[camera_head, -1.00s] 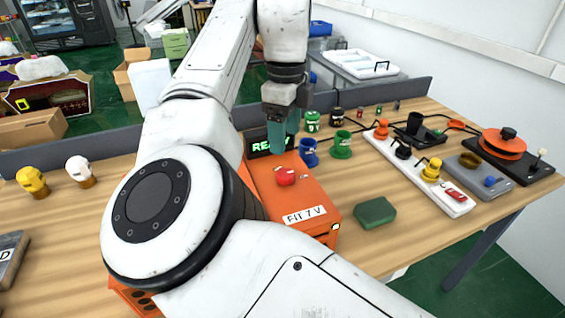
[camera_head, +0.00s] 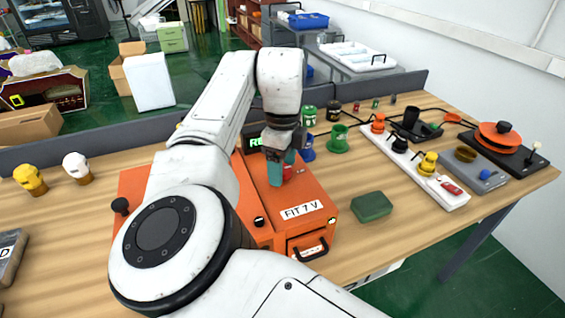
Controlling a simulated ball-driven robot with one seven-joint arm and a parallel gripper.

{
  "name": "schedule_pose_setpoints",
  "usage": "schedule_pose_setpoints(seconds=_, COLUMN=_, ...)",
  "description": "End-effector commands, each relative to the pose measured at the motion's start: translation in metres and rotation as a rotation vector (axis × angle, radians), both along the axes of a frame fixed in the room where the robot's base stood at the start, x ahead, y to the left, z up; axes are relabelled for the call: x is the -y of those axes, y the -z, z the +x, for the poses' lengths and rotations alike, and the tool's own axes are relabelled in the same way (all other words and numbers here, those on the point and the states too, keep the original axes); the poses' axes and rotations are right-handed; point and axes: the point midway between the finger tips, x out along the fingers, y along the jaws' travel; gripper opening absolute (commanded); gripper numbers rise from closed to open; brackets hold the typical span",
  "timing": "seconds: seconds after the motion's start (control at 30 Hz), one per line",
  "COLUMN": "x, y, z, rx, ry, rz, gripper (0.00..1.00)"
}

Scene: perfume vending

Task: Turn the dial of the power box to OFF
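The orange power box (camera_head: 313,194) stands on the wooden table, with a "FIT 7 V" label on its top. A red dial (camera_head: 288,172) sits on its top, mostly hidden behind my gripper. A lit green display (camera_head: 256,142) at the back of the box is partly covered by my arm. My gripper (camera_head: 282,170) points down with its teal fingers at the dial. I cannot tell whether the fingers touch the dial or how far apart they are. The dial's markings are not readable.
A dark green block (camera_head: 371,206) lies right of the box. Green (camera_head: 338,139) and blue (camera_head: 307,149) cups stand behind it. A white strip (camera_head: 416,168) with colored knobs and an orange pan (camera_head: 499,137) are on the right. Yellow (camera_head: 31,179) and white heads (camera_head: 77,167) are on the left.

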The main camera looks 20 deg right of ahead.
Motion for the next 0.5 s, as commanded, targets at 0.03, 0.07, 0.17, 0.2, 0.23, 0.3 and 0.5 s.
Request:
schedule_pose_setpoints(seconds=0.03, x=0.0000, y=-0.0001, z=0.0000, rx=0.000, ry=0.000, rz=0.000, gripper=0.63)
schedule_pose_setpoints(seconds=0.07, x=0.0000, y=-0.0002, z=0.0000, rx=0.000, ry=0.000, rz=0.000, gripper=0.61)
schedule_pose_setpoints(seconds=0.17, x=0.0000, y=-0.0003, z=0.0000, rx=0.000, ry=0.000, rz=0.000, gripper=0.51)
schedule_pose_setpoints(seconds=0.2, x=0.0000, y=-0.0003, z=0.0000, rx=0.000, ry=0.000, rz=0.000, gripper=0.47)
schedule_pose_setpoints(seconds=0.23, x=0.0000, y=-0.0003, z=0.0000, rx=0.000, ry=0.000, rz=0.000, gripper=0.44)
schedule_pose_setpoints(seconds=0.3, x=0.0000, y=-0.0004, z=0.0000, rx=0.000, ry=0.000, rz=0.000, gripper=0.38)
schedule_pose_setpoints(seconds=0.5, x=0.0000, y=-0.0005, z=0.0000, rx=0.000, ry=0.000, rz=0.000, gripper=0.18)
